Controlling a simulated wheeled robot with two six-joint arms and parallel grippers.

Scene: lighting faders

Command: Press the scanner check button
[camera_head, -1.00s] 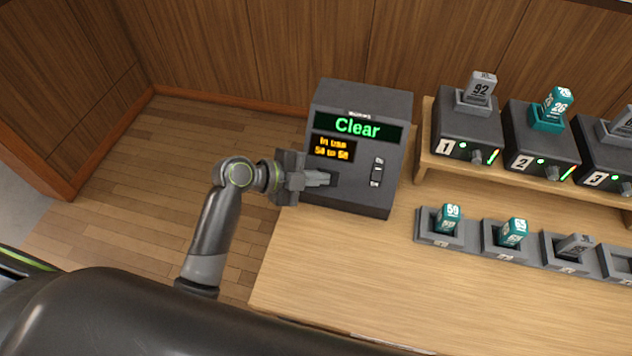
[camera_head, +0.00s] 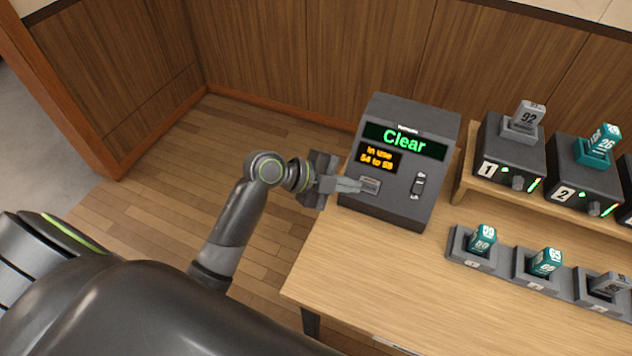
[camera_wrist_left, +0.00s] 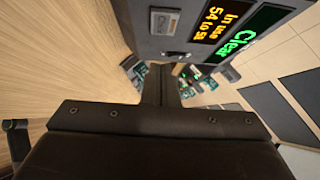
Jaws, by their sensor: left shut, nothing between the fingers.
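The scanner (camera_head: 400,215) is a dark box at the left end of the wooden table. Its screen reads "Clear" in green above "In use 54 to 58" in orange. A small grey labelled button (camera_head: 370,186) sits low on the left of its face. It also shows in the left wrist view (camera_wrist_left: 165,22). A rocker switch (camera_head: 418,186) is to its right. My left gripper (camera_head: 358,186) is shut and empty, its fingertips close to the button's left side. I cannot tell whether they touch it. My right gripper is not in view.
Numbered dark units (camera_head: 510,160) with grey and teal blocks stand on a raised shelf to the right. In front is a row of grey holders (camera_head: 470,250) with more blocks. The table (camera_head: 380,290) is bare in front of the scanner.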

